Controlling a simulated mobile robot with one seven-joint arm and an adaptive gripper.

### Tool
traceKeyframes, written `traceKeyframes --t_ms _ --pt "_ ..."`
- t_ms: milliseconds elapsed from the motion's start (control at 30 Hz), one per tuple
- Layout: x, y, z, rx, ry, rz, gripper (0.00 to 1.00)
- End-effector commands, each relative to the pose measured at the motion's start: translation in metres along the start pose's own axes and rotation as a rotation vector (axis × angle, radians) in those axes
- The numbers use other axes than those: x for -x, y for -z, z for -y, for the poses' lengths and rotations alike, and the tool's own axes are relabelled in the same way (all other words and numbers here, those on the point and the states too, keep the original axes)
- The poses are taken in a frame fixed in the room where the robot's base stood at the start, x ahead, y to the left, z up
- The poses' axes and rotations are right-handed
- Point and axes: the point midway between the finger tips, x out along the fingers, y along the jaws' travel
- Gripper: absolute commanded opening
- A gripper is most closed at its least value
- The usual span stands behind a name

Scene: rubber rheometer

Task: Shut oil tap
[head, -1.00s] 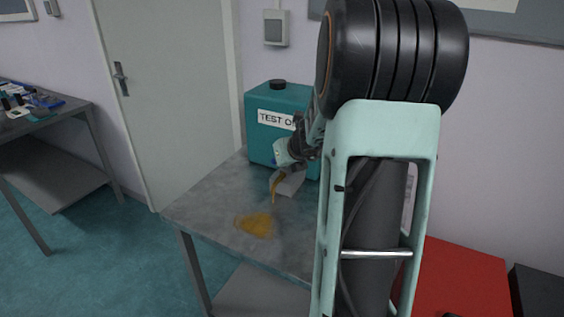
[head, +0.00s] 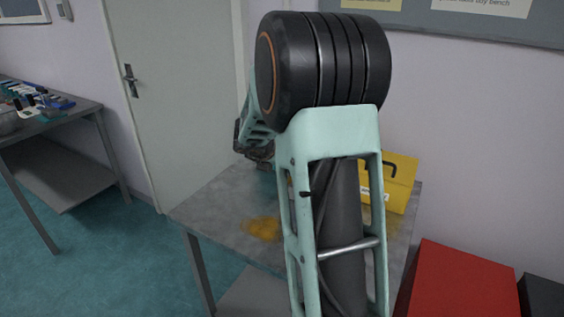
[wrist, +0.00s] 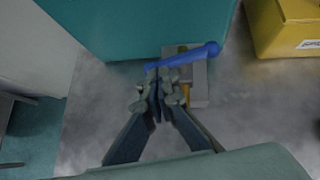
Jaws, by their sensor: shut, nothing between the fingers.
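The teal oil can (wrist: 130,25) stands on the table; in the head view my arm hides nearly all of it. Its tap has a blue lever (wrist: 190,55) with a round knob, lying across the wrist view and pointing right. Orange-brown oil (wrist: 185,92) shows under the lever, over a small grey tray (wrist: 199,88). An oil puddle (head: 262,228) lies on the tabletop. My gripper (wrist: 158,78) is shut and empty, its tips by the left end of the lever. I cannot tell whether they touch it. The tap body is hidden.
A yellow box (head: 397,180) stands on the grey table (head: 215,215) to the right; it also shows in the wrist view (wrist: 285,30). A red box (head: 462,285) is at the lower right. A door and wall stand behind.

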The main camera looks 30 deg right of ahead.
Motion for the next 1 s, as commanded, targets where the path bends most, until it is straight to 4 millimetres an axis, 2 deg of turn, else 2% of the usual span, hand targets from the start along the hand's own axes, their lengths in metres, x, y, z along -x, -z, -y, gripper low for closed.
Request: traceKeyframes --t_ms 567,1000 --pt "-0.004 -0.002 -0.003 -0.002 0.004 -0.001 0.0" --pt "-0.005 -0.004 0.013 -0.002 0.005 0.0 0.0"
